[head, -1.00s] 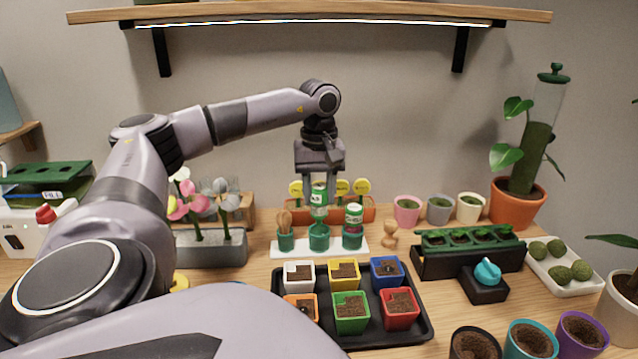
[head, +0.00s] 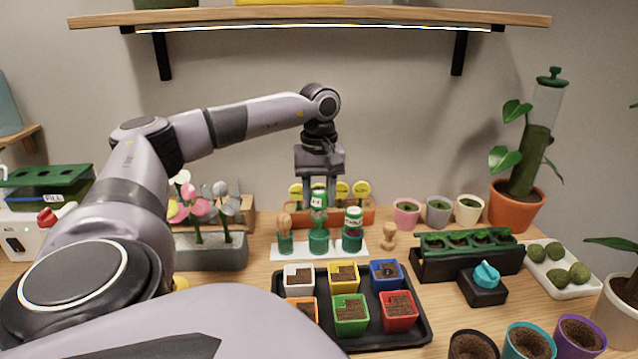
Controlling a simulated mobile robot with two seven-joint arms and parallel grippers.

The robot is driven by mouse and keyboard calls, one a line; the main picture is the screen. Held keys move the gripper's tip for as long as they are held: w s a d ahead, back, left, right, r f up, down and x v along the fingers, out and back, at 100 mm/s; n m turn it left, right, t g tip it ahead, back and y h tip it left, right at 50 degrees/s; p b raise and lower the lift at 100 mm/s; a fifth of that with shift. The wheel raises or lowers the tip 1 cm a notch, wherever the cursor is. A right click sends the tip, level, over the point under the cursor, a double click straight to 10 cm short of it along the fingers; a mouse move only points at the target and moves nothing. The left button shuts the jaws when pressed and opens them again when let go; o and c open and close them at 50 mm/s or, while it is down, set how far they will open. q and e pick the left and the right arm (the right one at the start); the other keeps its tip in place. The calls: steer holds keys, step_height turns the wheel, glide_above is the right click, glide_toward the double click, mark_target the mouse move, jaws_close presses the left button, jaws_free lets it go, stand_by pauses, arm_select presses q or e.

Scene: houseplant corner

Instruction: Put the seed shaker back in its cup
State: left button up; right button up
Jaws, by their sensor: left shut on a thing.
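The seed shaker (head: 319,201), green with a white label, is upright in my left gripper (head: 319,187), which is shut on it near its top. It is directly over the middle green cup (head: 319,242) on a white rack (head: 294,255). Its lower end is at about the cup's rim; I cannot tell whether it is inside or just above. A similar shaker (head: 353,217) stands in the right green cup (head: 352,241). A brush-like wooden tool (head: 284,221) stands in the left green cup (head: 285,243). My right gripper is not in view.
Close behind the rack is an orange planter (head: 358,215) with yellow round markers. In front is a black tray (head: 421,327) of coloured pots. A wooden stamp-like piece (head: 388,236) stands just right of the rack, and a grey flower trough (head: 208,252) is left.

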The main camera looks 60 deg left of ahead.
mark_target(319, 212)
arm_select(q)
steer(key=shift+f+b, duration=1.4)
steer(key=shift+f, duration=0.95)
stand_by(0.4)
steer(key=o, duration=1.6)
steer(key=shift+c, duration=0.2)
steer(key=shift+r, duration=0.15)
step_height(319, 212, up, 7)
steer(key=p, duration=0.6)
steer(key=shift+p, duration=0.4)
